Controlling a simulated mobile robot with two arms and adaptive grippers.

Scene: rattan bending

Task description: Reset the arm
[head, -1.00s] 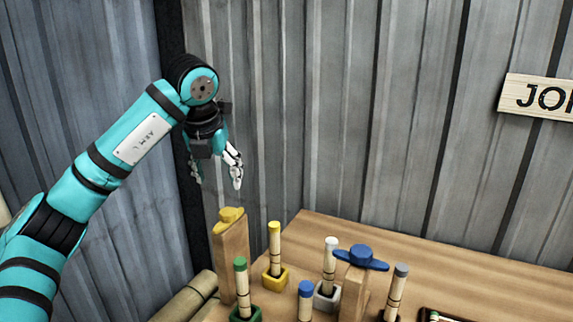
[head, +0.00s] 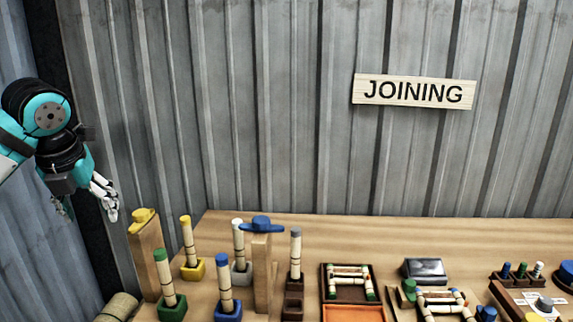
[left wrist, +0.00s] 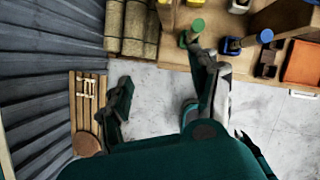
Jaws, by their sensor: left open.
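My left gripper (head: 88,208) hangs at the left edge of the head view, in front of the wall. It is left of the wooden post with the yellow top (head: 145,240) and apart from it. In the left wrist view its two fingers (left wrist: 162,100) are spread, with only the grey floor (left wrist: 157,85) between them. It holds nothing. My right gripper is in neither view.
The wooden table (head: 330,228) holds capped sticks in colored blocks, such as a green one (head: 172,305), a post with a blue top (head: 262,265), and trays (head: 348,268). A "JOINING" sign (head: 413,91) hangs on the corrugated wall. Rolled bundles (left wrist: 134,28) lie beside the table.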

